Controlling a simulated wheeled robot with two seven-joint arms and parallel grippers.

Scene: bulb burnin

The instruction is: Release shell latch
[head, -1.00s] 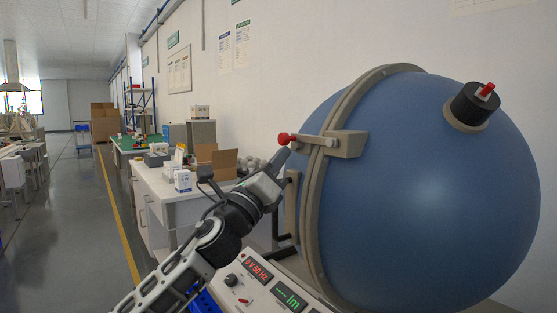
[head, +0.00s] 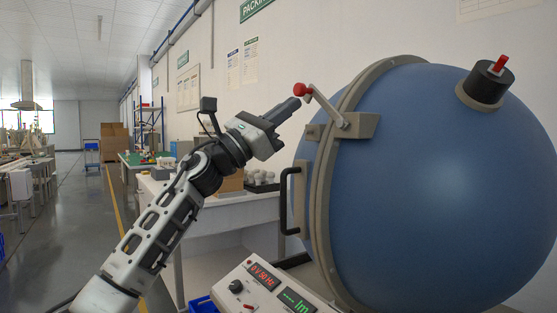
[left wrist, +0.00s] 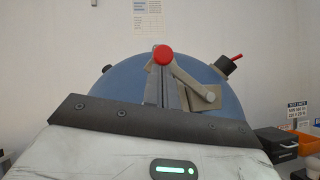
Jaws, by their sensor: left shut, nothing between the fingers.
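The big blue sphere (head: 430,190) has a beige flange ring around its seam. The shell latch is a lever with a red ball knob (head: 300,90) on a beige block (head: 358,125). Its lever slants up and left from the block. My left gripper (head: 294,106) is shut and empty, its tip right by the red knob; I cannot tell for sure whether they touch. In the left wrist view the red knob (left wrist: 163,55) stands just beyond the shut fingertips (left wrist: 161,75), and the lever runs down right to its block (left wrist: 205,97). My right gripper is not in view.
A black handle (head: 284,200) stands on the sphere's left side, below the latch. A control box with red and green displays (head: 262,277) sits in front. A black cap with a red switch (head: 487,82) tops the sphere. A white bench (head: 235,207) stands behind my arm.

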